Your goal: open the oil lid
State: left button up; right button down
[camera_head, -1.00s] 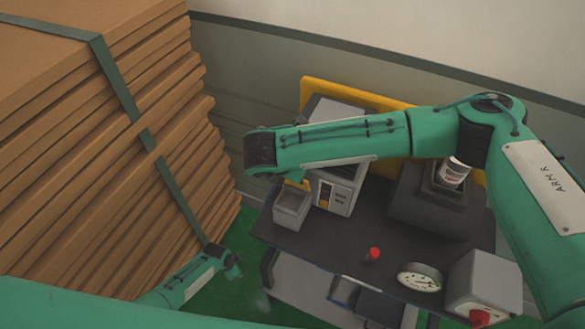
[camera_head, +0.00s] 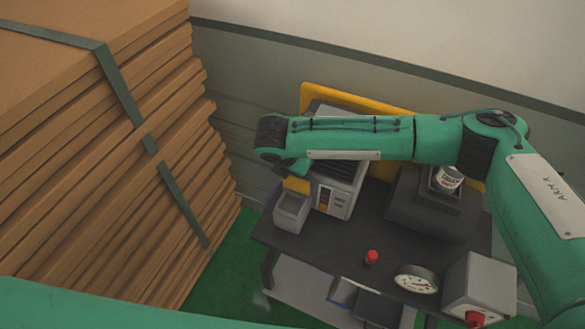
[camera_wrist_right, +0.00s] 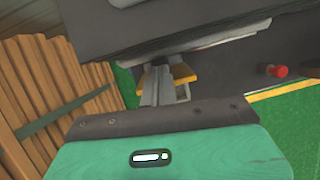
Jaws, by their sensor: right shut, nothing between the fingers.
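I cannot tell for sure which part is the oil lid. A yellow flap (camera_head: 297,185) sits at the left of the grey machine (camera_head: 337,187), above a small open grey bin (camera_head: 291,211). My right arm reaches across above the machine, and its wrist hides the gripper in the head view. In the right wrist view my right gripper (camera_wrist_right: 156,84) is shut and empty, in front of or beside the yellow flap (camera_wrist_right: 184,73); contact is unclear. My left gripper is out of view; only a teal arm part crosses the lower left.
A dark cart top (camera_head: 330,236) carries a red cap (camera_head: 371,257), a dial gauge (camera_head: 416,279), a grey box with a red knob (camera_head: 476,318) and a labelled can (camera_head: 449,177). Strapped brown stacked boards (camera_head: 95,160) stand at left. Green floor shows between.

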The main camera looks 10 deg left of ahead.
jog(key=shift+w+d+g+y+p, duration=0.3)
jog(key=shift+w+g+p, duration=0.1)
jog(key=shift+w+g, duration=0.4)
jog(key=shift+w+d+f, duration=0.15)
jog(key=shift+w+f, duration=0.05)
jog(key=shift+w, duration=0.35)
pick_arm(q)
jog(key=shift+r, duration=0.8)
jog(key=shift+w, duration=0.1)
pick_arm(e)
jog(key=shift+r, duration=0.15)
pick_arm(q)
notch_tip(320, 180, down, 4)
jog(key=b, duration=0.4)
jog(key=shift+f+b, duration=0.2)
jog(key=shift+b, duration=0.1)
pick_arm(e)
jog(key=v, duration=1.3)
jog(key=shift+r, duration=0.3)
jog(key=shift+s+f, duration=0.1)
